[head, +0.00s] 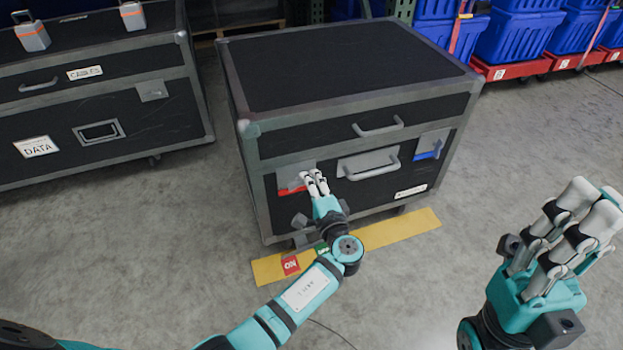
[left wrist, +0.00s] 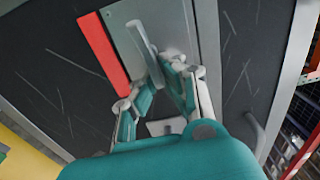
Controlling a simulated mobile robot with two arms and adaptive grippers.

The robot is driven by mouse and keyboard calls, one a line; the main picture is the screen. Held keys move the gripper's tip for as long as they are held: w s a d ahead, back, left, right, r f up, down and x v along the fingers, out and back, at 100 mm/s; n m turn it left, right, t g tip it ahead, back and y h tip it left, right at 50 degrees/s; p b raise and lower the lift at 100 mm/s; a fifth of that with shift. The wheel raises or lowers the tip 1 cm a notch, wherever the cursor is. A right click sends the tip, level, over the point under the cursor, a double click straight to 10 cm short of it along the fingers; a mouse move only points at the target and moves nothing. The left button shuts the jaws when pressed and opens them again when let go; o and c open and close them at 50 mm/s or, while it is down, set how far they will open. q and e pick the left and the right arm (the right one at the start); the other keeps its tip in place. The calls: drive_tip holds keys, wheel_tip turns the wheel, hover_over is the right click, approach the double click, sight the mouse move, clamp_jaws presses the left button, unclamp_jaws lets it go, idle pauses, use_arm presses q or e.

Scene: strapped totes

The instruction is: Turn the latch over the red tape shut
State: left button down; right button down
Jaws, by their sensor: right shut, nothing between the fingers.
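The red tape (head: 291,191) is a strip along the lower edge of a grey latch plate at the front left of the black case (head: 300,160). It also shows in the left wrist view (left wrist: 103,54), beside the plate (left wrist: 185,25). The latch, a grey lever (left wrist: 142,45), lies on that plate, slightly angled to the tape. My left gripper (head: 315,180) is at the plate, its fingers on either side of the lever's near end; contact is unclear. In the head view it hides the latch. My right gripper (head: 592,203) is shut and empty over the floor, far right.
Another case (head: 100,110) stands left; blue totes (head: 510,35) stand behind.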

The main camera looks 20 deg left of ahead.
use_arm(q)
drive_tip(key=shift+s+f, duration=0.25)
drive_tip(key=shift+f, duration=0.2)
drive_tip(key=c, duration=1.6)
unclamp_jaws()
drive_tip(key=shift+o, duration=0.8)
drive_tip(key=shift+r, duration=0.2)
drive_tip(key=v, duration=1.2)
drive_tip(key=shift+w, duration=0.1)
